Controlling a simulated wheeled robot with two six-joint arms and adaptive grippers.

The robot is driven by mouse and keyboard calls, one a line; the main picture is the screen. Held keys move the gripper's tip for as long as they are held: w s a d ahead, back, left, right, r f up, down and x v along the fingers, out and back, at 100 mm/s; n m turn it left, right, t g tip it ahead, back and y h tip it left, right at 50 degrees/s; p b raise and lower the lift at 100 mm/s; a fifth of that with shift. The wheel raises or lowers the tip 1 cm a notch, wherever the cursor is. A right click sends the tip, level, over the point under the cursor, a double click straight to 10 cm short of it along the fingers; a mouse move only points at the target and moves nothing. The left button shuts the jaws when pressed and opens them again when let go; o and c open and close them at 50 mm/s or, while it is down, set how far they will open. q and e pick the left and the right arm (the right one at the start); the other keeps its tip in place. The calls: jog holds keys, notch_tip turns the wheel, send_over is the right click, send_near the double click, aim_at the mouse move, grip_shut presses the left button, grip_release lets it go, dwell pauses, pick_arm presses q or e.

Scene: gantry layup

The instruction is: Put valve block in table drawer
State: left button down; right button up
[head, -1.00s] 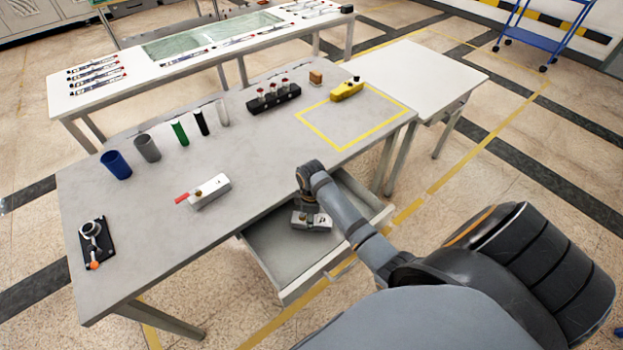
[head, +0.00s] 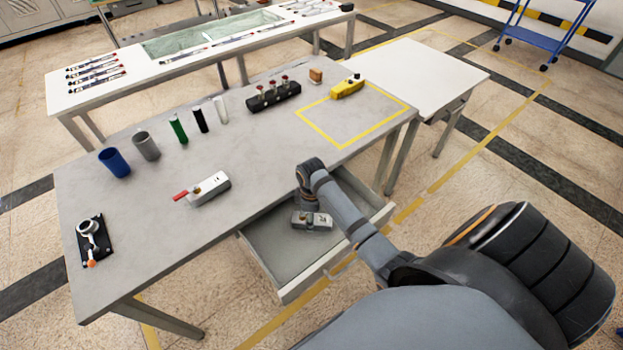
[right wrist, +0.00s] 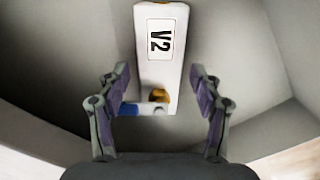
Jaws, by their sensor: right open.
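The valve block (head: 318,221) is a light grey block lying in the open table drawer (head: 281,268). In the right wrist view the block (right wrist: 161,70) carries a "V2" label and has an orange-yellow part and a blue part at its near end. My right gripper (right wrist: 158,85) is open above the block, with one finger on each side and visible gaps between. In the head view my right wrist is over the drawer's back part, and its fingers are hard to make out. My left gripper is out of view.
On the grey table (head: 250,175) sit a second light block with a red end (head: 208,190), several cups and cylinders, a black rack (head: 273,97) and a yellow block (head: 347,88) by a yellow-taped square. A black fixture (head: 91,240) lies at the left. The drawer's front is clear.

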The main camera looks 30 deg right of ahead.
notch_tip(320, 180, up, 12)
jog(key=shift+f, duration=0.15)
dwell(0.5)
